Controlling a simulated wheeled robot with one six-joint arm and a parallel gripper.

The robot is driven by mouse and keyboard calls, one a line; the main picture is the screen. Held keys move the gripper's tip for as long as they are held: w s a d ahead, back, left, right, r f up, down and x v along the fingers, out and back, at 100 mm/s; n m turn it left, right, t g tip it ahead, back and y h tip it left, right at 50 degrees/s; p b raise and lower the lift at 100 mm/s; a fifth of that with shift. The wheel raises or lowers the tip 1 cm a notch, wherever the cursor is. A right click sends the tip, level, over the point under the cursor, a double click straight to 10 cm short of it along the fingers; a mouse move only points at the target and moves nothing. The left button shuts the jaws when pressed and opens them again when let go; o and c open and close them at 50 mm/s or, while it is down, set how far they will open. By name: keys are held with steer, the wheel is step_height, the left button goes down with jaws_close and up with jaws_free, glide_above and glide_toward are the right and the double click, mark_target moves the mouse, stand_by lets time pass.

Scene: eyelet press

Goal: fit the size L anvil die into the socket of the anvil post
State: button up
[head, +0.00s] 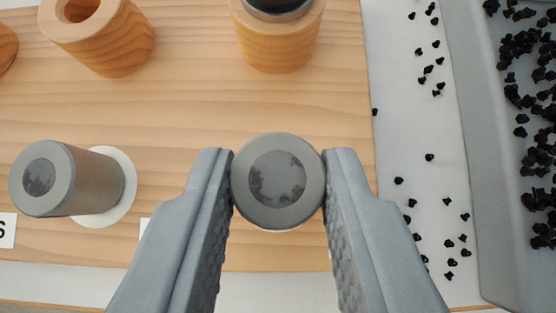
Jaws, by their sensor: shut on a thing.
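My gripper (278,184) is shut on a grey round die (300,212), with one finger on each side. The die's round end faces the camera and has a dark, mottled disc in its middle. No size mark shows on it, so I cannot tell if it is the size L anvil die. It appears above the wooden board, but I cannot tell the gap. The anvil post and its socket are not in view.
Another grey die (95,180) stands on a white disc (122,190) at left, by an "S" label (6,231). Wooden cups (120,45) stand at the back of the board (190,110). At right, black bits (430,157) lie scattered beside a grey tray (478,190).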

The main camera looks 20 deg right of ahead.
mark_target(273, 225)
steer(key=shift+r, duration=2.45)
steer(key=shift+r, duration=0.1)
